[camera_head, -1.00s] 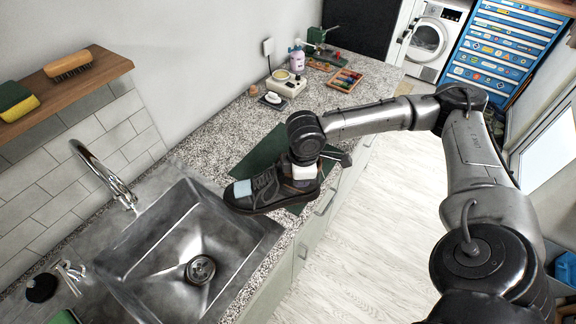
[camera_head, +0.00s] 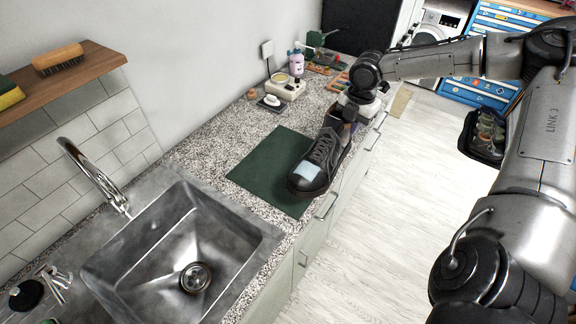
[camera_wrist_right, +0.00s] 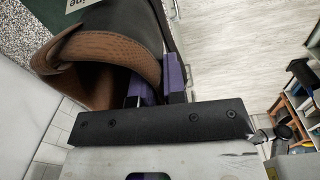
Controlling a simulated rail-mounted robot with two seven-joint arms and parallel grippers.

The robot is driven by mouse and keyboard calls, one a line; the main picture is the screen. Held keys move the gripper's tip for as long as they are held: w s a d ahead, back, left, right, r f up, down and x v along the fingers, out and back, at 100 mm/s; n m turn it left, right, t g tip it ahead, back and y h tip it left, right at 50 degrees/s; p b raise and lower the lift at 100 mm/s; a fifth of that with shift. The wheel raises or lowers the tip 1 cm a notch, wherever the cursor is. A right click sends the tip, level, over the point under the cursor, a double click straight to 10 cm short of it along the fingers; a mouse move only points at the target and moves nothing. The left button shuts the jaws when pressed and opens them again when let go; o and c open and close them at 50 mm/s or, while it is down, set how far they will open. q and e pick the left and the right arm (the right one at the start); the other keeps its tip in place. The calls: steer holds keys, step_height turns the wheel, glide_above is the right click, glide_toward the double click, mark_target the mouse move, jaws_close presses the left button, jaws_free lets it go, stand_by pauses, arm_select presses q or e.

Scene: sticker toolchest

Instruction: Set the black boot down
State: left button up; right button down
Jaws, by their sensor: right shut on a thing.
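The black boot (camera_head: 322,162) has a pale patch near its toe and shows in the head view over the right part of the dark green mat (camera_head: 270,165). Its toe points toward the front left. I cannot tell whether its sole touches the mat. My right gripper (camera_head: 352,108) is shut on the boot at its heel end. In the right wrist view the purple fingers (camera_wrist_right: 160,82) grip the boot's upper edge, beside its brown lining (camera_wrist_right: 105,55). My left gripper is not in view.
A steel sink (camera_head: 185,255) with a faucet (camera_head: 95,175) lies left of the mat. A small scale-like device (camera_head: 287,88) and bottle (camera_head: 296,62) stand behind. The counter's front edge, above drawers, runs close by the boot. The mat's left part is clear.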

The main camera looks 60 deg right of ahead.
steer(key=shift+w+d, duration=0.25)
steer(key=shift+w, duration=0.2)
steer(key=w+d+f+p, duration=0.2)
steer(key=w+f+p, duration=0.3)
steer(key=w+f, duration=0.5)
steer(key=shift+w+d+f, duration=0.15)
steer(key=shift+d+f, duration=0.15)
steer(key=shift+d, duration=0.05)
steer(key=c, duration=1.2)
jaws_free()
